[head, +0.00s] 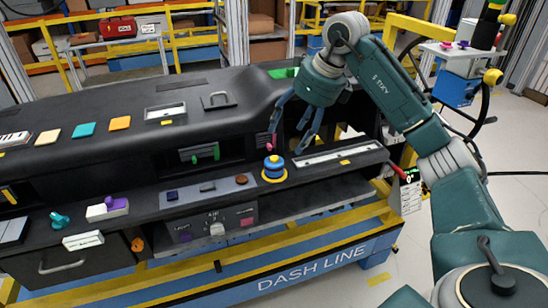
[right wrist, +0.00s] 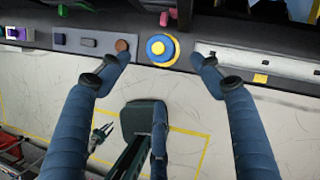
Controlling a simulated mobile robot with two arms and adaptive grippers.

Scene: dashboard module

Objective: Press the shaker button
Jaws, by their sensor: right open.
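A blue domed button on a yellow round base (head: 274,169) stands on the front ledge of the dashboard; it also shows in the right wrist view (right wrist: 160,48). A smaller pink button (head: 272,142) is behind it, also in the right wrist view (right wrist: 165,18). I read no shaker label on either. My right gripper (head: 297,130) is open and empty, above and behind the blue button in the head view. In the right wrist view its spread fingertips (right wrist: 160,58) flank the blue button, with no contact visible. A small teal claw shape (right wrist: 101,136), perhaps my left gripper, shows there.
Left of the blue button is a grey panel (head: 209,189) with several small buttons. To its right is a pale slotted strip (head: 322,155). A black hooded bay with a green handle (head: 205,153) is behind. The dashboard stands on a yellow and blue frame (head: 318,262).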

